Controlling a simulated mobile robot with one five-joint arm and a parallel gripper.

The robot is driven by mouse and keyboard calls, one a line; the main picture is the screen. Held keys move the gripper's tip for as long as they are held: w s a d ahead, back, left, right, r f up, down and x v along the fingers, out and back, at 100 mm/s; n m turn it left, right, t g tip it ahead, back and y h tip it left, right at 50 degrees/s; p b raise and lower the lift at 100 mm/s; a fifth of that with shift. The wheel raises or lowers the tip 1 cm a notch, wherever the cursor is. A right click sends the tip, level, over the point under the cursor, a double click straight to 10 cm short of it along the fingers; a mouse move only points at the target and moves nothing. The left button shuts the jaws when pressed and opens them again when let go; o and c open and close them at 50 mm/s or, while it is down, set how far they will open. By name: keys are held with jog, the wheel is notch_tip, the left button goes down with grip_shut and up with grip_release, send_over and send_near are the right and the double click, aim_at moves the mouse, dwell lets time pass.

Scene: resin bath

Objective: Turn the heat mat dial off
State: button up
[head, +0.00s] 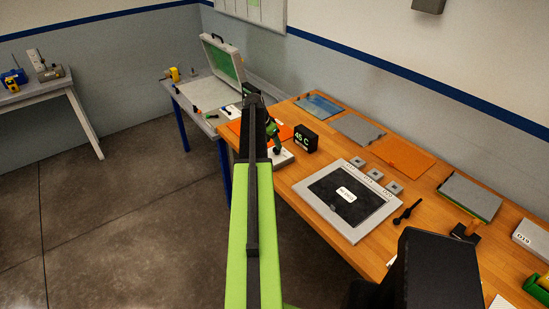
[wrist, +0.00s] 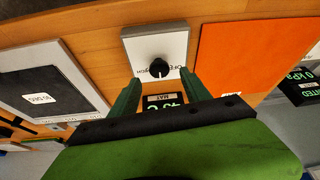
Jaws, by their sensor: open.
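The dial is a black round knob (wrist: 158,68) on a white plate (wrist: 136,46) with printed lettering, in the wrist view's upper middle. The pale plate also shows in the head view (head: 283,157), with the knob partly hidden by my arm. My gripper (wrist: 160,76) is open, its two green fingers apart, with the knob just beyond and between their tips. I cannot tell whether they touch it. In the head view my gripper (head: 272,137) is over the dial plate. A black display (head: 305,139) reads 45 C; it shows between the fingers in the wrist view (wrist: 164,99).
An orange sheet (wrist: 240,55) lies beside the dial plate. A grey-framed black panel (head: 345,197) lies nearer on the wooden bench, with small grey blocks (head: 375,174) behind it. More sheets (head: 403,157) lie along the wall. An open case (head: 222,62) stands on a far table.

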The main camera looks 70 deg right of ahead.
aim_at(275, 149)
jog(key=b+x, duration=0.2)
jog(key=x, duration=0.2)
jog(key=shift+s+f+b, duration=0.1)
jog(key=shift+f+b, duration=0.2)
jog(key=shift+b, duration=0.05)
jog(key=shift+r, duration=0.1)
